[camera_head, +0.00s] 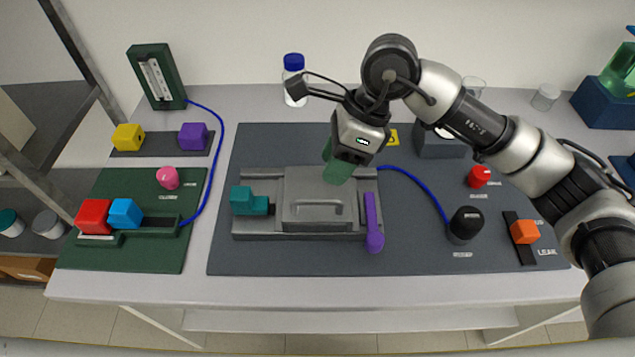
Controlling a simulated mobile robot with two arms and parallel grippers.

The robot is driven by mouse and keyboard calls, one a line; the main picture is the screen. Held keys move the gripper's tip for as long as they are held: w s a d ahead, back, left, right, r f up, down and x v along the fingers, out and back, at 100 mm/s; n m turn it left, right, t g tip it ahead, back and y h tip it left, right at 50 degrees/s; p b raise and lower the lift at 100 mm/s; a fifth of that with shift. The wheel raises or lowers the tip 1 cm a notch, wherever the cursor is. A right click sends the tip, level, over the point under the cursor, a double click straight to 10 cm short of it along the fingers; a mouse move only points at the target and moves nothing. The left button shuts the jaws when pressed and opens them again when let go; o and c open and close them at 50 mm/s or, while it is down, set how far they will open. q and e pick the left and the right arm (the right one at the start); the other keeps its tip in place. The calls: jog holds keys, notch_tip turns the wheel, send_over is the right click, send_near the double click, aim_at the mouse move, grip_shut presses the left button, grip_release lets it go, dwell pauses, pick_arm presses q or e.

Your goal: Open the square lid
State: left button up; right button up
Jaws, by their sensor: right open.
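The grey square lid (300,198) sits flat and looks shut on the grey rig block (270,236) in the middle of the dark mat. My right gripper (340,172) comes in from the upper right and points down over the lid's rear right corner. Its green fingers are open and overlap the lid's back edge in the picture. I cannot tell whether they touch it. My left gripper is not in view.
A blue tube (425,192) runs from behind the rig to a black knob (465,224). A red button (478,176) and an orange block (524,231) are at the right. A green panel (120,258) with red and blue blocks is at the left. The front mat strip is clear.

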aim_at(314, 199)
jog(key=p+x, duration=0.1)
jog(key=x, duration=0.4)
jog(key=shift+p+x, duration=0.35)
jog(key=shift+x, duration=0.85)
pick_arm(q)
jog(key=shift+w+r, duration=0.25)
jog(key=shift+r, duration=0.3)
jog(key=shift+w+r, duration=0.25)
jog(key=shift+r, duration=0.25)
pick_arm(e)
jog(key=shift+w, duration=0.1)
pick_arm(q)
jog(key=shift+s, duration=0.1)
pick_arm(e)
jog(key=shift+c, duration=0.6)
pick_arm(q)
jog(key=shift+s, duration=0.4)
pick_arm(e)
grip_shut()
